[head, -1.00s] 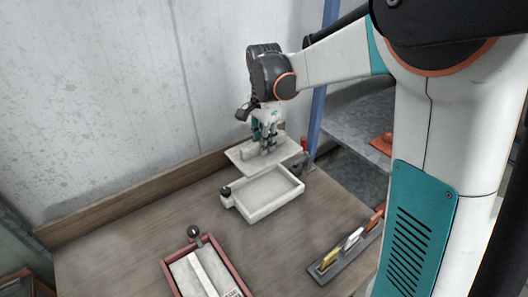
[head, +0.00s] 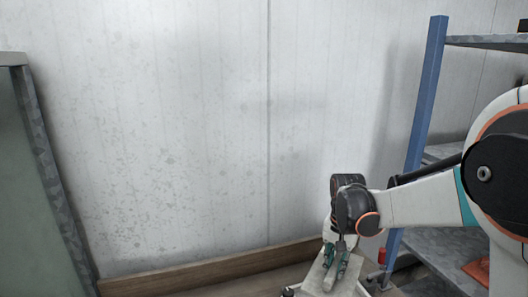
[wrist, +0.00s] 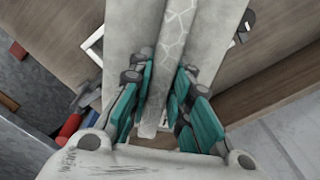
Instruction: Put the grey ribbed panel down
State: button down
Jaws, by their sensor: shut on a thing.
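The grey ribbed panel (head: 326,283) is at the bottom of the head view, partly cut off by the frame edge. In the wrist view the panel (wrist: 122,45) is a pale flat board with a raised rib (wrist: 172,60) along its middle. My gripper (wrist: 160,88), with teal fingers on both sides, is shut on this rib. My gripper also shows in the head view (head: 335,270), in front of the wall. A white-edged frame (wrist: 95,42) shows partly behind the panel; I cannot tell whether they touch.
A wooden rail (head: 215,277) runs along the wall behind the table. A blue-posted metal shelf (head: 425,110) stands at the right, and a green-grey cabinet (head: 28,170) at the left. A red-handled tool (wrist: 72,125) lies beside the panel in the wrist view. Most of the tabletop is out of the head view.

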jog(key=f+n, duration=0.2)
jog(key=n, duration=0.1)
jog(key=f+n+b, duration=0.1)
jog(key=f+n, duration=0.2)
jog(key=shift+s+f, duration=0.2)
jog(key=shift+f, duration=0.15)
